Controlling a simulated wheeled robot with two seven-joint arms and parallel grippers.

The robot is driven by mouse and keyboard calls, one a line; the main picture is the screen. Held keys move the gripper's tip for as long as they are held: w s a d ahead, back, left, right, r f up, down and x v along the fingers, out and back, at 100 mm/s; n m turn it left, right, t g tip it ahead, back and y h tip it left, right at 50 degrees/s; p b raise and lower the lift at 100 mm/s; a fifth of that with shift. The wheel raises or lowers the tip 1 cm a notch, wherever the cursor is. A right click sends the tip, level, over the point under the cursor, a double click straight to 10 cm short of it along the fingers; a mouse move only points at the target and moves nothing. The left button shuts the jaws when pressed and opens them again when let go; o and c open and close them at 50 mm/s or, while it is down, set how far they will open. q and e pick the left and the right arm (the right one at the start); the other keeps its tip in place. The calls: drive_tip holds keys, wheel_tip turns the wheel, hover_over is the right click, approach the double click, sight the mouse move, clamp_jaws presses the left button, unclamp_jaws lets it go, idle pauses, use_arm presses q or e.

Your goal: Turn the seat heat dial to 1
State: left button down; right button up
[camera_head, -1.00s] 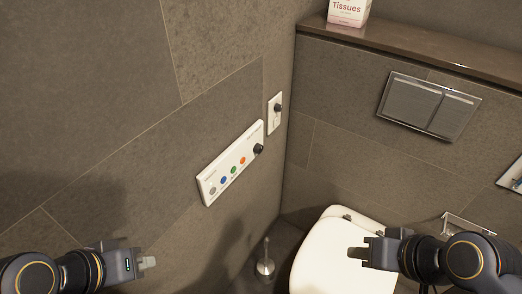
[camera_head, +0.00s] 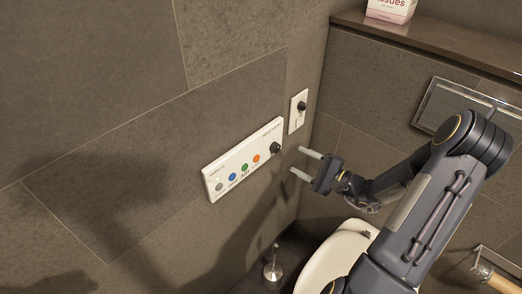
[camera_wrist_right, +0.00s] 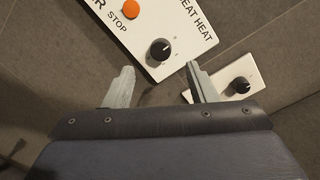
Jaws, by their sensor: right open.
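The seat heat dial (camera_head: 275,148) is a black knob at the right end of a white wall panel (camera_head: 214,170). In the right wrist view the dial (camera_wrist_right: 160,50) sits under the "SEAT HEAT" lettering, and a white pointer line shows on it. My right gripper (camera_head: 304,163) is open and empty, just to the right of the dial in the head view, its fingers pointing at the wall. In the wrist view its fingertips (camera_wrist_right: 160,72) lie on either side below the dial, apart from it. My left gripper is not in view.
A second white plate (camera_head: 298,112) with a black knob (camera_head: 302,106) is close by on the wall. Coloured buttons, including an orange one (camera_head: 256,158), line the panel. The toilet (camera_head: 335,255) and a brush (camera_head: 272,270) are below. A flush plate (camera_head: 436,104) is at right.

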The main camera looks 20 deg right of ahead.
sight(278, 149)
drive_tip(key=p+x, duration=0.1)
drive_tip(key=x, duration=0.7)
drive_tip(key=shift+d+f, duration=0.2)
drive_tip(key=shift+d, duration=0.05)
drive_tip(key=c, duration=1)
